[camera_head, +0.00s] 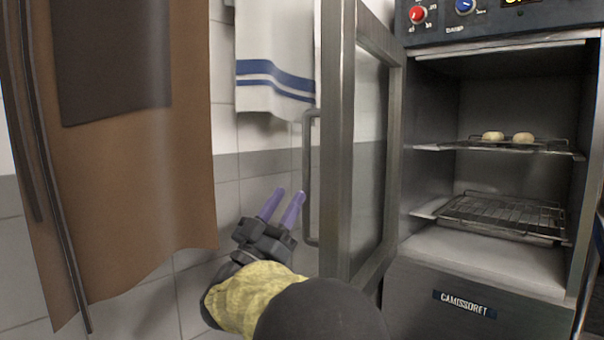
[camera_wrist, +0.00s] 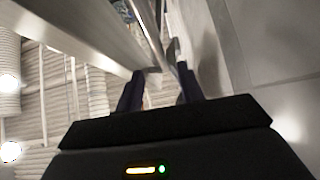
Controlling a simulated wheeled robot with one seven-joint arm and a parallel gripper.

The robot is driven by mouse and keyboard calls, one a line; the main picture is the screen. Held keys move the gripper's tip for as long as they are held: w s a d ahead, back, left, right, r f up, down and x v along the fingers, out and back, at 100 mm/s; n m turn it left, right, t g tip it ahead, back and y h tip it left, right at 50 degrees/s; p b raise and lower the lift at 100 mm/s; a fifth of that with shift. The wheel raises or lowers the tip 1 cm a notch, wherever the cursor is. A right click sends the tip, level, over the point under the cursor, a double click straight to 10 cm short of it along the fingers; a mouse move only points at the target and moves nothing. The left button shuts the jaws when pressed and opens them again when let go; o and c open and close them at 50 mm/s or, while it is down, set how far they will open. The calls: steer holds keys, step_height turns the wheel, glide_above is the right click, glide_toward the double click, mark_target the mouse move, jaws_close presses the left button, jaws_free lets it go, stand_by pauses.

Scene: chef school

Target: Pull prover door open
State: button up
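The prover door (camera_head: 338,150), a grey metal frame with a glass pane, stands swung wide open to the left of the prover (camera_head: 480,270). Its vertical bar handle (camera_head: 308,180) is on the door's left side in the head view. My gripper (camera_head: 288,193) has purple fingers and points up beside the handle, just to its left. In the wrist view the two fingers (camera_wrist: 158,84) are apart with nothing clearly between them. I cannot tell whether the right finger touches the handle.
A brown apron (camera_head: 130,180) hangs at the left. A striped towel (camera_head: 275,70) hangs on the tiled wall behind the door.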

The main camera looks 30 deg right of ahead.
mark_target(304, 172)
steer(key=b+x, duration=0.1)
steer(key=x, duration=0.6)
steer(key=shift+d+r, duration=0.1)
steer(key=shift+d, duration=0.05)
jaws_close()
